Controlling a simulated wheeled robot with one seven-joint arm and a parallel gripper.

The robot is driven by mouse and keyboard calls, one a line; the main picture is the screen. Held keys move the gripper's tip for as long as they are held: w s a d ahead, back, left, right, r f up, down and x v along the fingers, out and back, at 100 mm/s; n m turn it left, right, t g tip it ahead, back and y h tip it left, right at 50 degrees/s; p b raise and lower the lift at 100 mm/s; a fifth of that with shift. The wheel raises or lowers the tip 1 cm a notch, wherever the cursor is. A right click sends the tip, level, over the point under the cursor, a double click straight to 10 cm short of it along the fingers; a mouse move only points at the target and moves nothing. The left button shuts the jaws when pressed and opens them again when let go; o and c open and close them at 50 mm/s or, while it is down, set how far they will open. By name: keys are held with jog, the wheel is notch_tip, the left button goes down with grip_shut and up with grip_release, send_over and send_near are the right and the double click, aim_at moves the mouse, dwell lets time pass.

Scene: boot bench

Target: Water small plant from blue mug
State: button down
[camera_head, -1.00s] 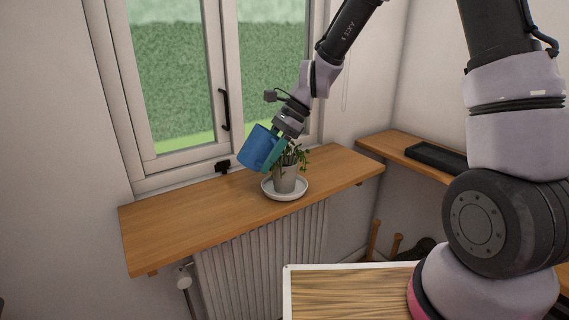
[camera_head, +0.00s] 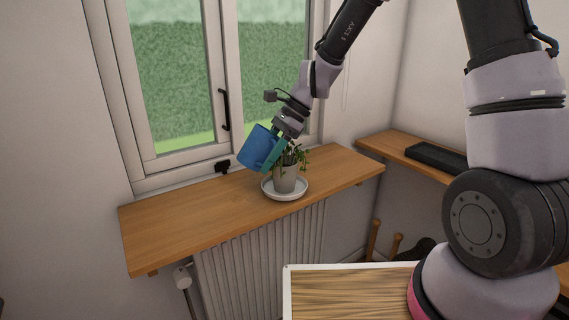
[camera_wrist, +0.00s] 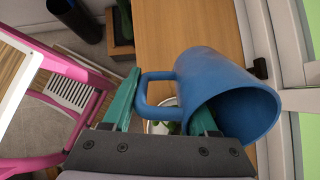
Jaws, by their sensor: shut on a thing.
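The blue mug (camera_head: 257,148) is held tilted in the air beside the small plant, above the window shelf. My gripper (camera_head: 276,152) has green fingers and is shut on the mug's handle side. In the wrist view the mug (camera_wrist: 228,92) shows its open mouth and its handle, with my gripper (camera_wrist: 165,108) around the handle. The small plant (camera_head: 287,175) stands upright in a grey pot on a white saucer (camera_head: 285,194); my gripper partly hides its leaves. In the wrist view the plant is mostly hidden behind the mug. No water is visible.
The wooden window shelf (camera_head: 185,220) is clear to the left of the saucer. The window (camera_head: 222,80) with a black handle stands close behind the mug. A radiator (camera_head: 262,255) is below. Another shelf (camera_head: 395,145) with a dark flat object is at the right.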

jog(key=shift+a, duration=0.1)
jog(key=shift+s+a+f+h, duration=0.25)
jog(key=shift+a+f+h, duration=0.1)
jog(key=shift+h, duration=0.25)
jog(key=shift+s+a+f+t+h, duration=0.1)
jog(key=shift+a+f+t+h, duration=0.1)
jog(key=shift+t+h, duration=0.35)
jog(key=f, duration=0.1)
jog(key=f+h, duration=0.1)
jog(key=f, duration=0.1)
jog(key=f+t+h, duration=0.1)
jog(key=f, duration=0.1)
jog(key=shift+s+a, duration=0.1)
jog(key=shift+a, duration=0.15)
jog(key=shift+f+h, duration=0.1)
jog(key=shift+h, duration=0.55)
jog(key=shift+f+t+h, duration=0.1)
jog(key=shift+t+h, duration=0.25)
jog(key=shift+h, duration=0.15)
dwell(1.4)
notch_tip(320, 180, up, 7)
dwell(0.5)
